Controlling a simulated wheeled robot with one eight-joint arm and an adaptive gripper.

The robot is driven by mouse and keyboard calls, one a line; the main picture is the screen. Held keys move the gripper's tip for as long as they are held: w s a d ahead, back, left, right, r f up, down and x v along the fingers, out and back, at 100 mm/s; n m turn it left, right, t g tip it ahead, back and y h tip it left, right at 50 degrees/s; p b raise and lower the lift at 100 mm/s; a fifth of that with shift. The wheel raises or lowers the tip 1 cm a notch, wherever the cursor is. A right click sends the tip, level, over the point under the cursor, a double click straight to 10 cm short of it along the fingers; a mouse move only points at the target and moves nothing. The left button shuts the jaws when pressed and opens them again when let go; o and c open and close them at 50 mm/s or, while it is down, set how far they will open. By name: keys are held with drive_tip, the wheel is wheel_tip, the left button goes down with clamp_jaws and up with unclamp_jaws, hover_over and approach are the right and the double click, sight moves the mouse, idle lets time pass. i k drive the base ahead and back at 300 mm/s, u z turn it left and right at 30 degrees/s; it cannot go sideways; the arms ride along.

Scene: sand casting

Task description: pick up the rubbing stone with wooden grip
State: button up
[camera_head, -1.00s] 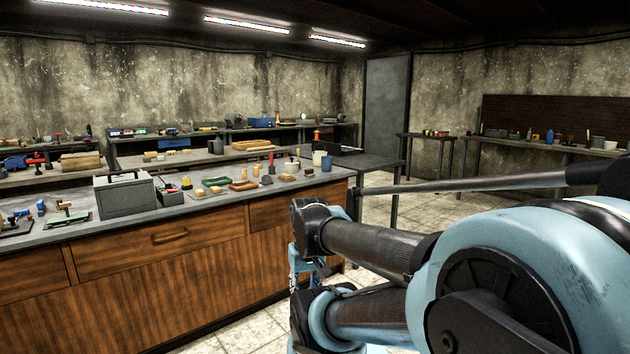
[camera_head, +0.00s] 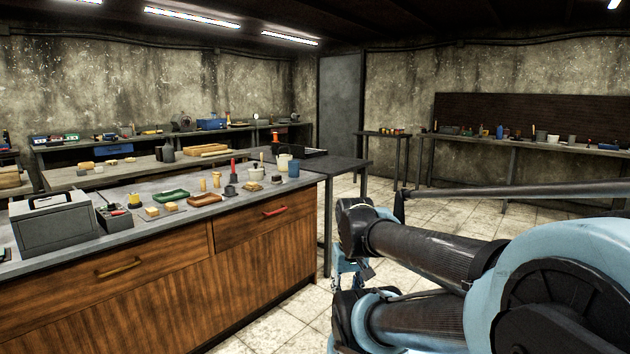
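I cannot pick out the rubbing stone with wooden grip for certain at this size. A small low piece with a tan top and darker base (camera_head: 252,186) on the near counter (camera_head: 185,232), left of the blue cup, may be it. My arm fills the lower right of the view. Blue and dark parts at its far end, which seem to be my gripper (camera_head: 348,274), show small beside the counter's right end, below its top and over the floor. They are partly hidden by my arm links, and the fingers are too unclear to read. No held object is visible.
The near counter also bears a grey case (camera_head: 52,222), green tray (camera_head: 171,196), brown tray (camera_head: 204,199), red stick (camera_head: 233,168) and blue cup (camera_head: 294,168). A dark table (camera_head: 335,170) adjoins behind its right end. Tiled floor (camera_head: 425,212) is open to the right.

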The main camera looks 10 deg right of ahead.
sight(277, 180)
drive_tip(key=z, duration=0.4)
drive_tip(key=i, duration=2.3)
drive_tip(key=u, duration=0.65)
